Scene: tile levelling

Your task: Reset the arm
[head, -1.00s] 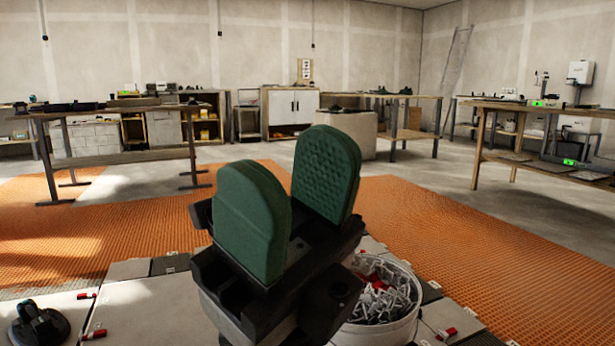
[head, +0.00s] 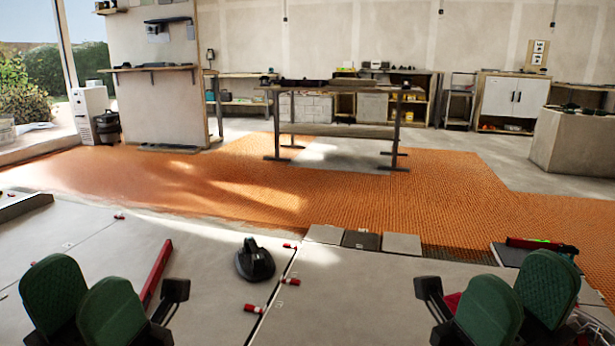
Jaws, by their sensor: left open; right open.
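My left gripper (head: 84,302) is at the bottom left of the head view, low over the grey tiles. Its two green padded fingers are apart with nothing seen between them. My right gripper (head: 518,300) is at the bottom right. Its green fingers are also apart, and no held thing shows. Parts of both arms show only at the bottom edge; the rest is out of view.
Grey tiles (head: 345,290) fill the foreground, with red clips (head: 289,281) along their joints. A black suction lifter (head: 254,261) and a red bar (head: 157,272) lie between my grippers. Orange matting (head: 330,205) lies beyond. A workbench (head: 340,130) stands behind it.

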